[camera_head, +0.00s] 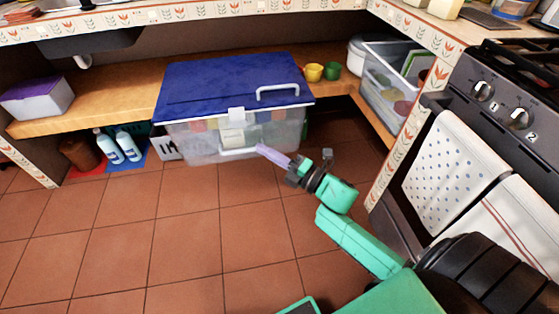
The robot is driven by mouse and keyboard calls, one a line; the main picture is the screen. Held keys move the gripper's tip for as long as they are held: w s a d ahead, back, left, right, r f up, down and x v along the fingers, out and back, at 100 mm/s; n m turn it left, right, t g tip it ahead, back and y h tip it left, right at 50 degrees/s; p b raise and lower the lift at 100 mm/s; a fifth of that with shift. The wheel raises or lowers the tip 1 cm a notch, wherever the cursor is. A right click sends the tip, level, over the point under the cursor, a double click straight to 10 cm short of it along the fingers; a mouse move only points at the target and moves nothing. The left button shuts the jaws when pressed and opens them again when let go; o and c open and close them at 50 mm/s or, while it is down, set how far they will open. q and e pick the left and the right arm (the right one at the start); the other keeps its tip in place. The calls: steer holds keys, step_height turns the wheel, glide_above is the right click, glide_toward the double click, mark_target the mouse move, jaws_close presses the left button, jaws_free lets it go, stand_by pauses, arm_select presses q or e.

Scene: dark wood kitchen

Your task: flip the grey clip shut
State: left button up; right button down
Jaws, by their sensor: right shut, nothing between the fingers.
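A clear plastic box (190,148) with a blue lid (215,82) stands on the low wooden shelf, with colourful contents showing through its wall. A small pale grey clip (236,114) sits at the middle of the lid's front edge; at this size I cannot tell how it is turned. My right gripper (262,151) is shut and empty. Its pale lavender fingers point up and left in front of the box's lower right front, below and right of the clip. I cannot tell whether they touch the box. My left gripper is not in view.
A pale grip (277,91) is on the lid and a pale handle (238,153) is low on the box's front. Yellow (313,72) and green (332,69) cups stand to the right. The oven (460,150) with towels borders the right side.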

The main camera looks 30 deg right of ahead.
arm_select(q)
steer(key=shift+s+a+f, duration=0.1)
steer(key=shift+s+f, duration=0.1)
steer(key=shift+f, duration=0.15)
arm_select(e)
steer(key=v, duration=0.4)
steer(key=shift+s+r, duration=0.1)
steer(key=shift+s, duration=0.1)
